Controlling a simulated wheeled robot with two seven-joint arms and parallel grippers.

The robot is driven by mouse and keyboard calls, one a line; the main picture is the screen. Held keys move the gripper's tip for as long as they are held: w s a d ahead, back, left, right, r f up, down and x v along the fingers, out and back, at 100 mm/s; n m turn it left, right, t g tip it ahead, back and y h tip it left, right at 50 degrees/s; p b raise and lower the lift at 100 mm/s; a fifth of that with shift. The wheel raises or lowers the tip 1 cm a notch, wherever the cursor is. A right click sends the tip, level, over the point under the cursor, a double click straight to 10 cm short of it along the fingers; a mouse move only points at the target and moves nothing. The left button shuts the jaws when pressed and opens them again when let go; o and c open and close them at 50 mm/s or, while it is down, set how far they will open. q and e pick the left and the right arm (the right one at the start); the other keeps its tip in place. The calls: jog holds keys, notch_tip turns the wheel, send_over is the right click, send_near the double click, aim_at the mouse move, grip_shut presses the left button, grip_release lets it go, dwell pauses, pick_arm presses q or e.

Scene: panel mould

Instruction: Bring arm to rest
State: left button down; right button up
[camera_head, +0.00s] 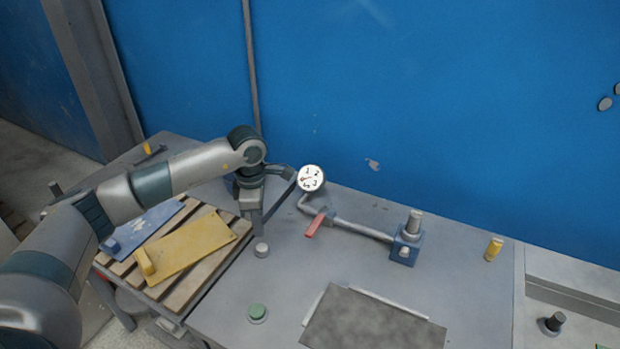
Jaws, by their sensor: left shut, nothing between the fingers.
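My left arm comes in from the left and reaches over the pallet to the table's back left. My left gripper (259,236) points down, shut and empty. It is just above or beside a small grey knob (262,250) on the table; I cannot tell if they touch. A round white gauge (311,178) stands right of the gripper on a pipe with a red lever (316,225). The pipe runs right to a blue block (405,247) with a grey cylinder on top. My right gripper is not in view.
A slatted wooden pallet (207,275) holds a blue panel (150,228) and a yellow panel (188,248) under my arm. A green button (257,313) and a dark grey plate (372,325) are at the table's front. A yellow peg (493,249) stands right. A blue wall (440,100) closes the back.

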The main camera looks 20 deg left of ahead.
pick_arm(q)
jog(key=shift+r, duration=0.75)
